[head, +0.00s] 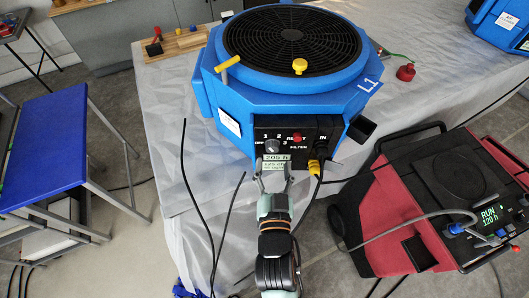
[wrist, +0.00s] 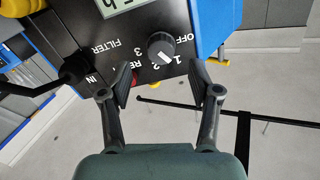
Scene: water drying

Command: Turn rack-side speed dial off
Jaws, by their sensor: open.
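The speed dial (head: 272,147) is a dark round knob on the black panel (head: 300,132) of a blue drying machine (head: 290,85) marked L1. Labels OFF, 1, 2 and 3 surround it. In the wrist view the dial (wrist: 161,46) has a white mark that points to the side of 1 and 2; I cannot tell which exactly. My gripper (head: 272,178) is open and empty in front of the panel. In the wrist view its fingertips (wrist: 160,78) stand on either side below the dial, apart from it.
A small display (head: 276,160) reading 205 h sits by the dial. A red RESET button (head: 297,138) and a cable plug (head: 320,150) are beside it. A red and black machine (head: 430,200) stands right, a blue table (head: 55,125) left. Black cables hang near my arm.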

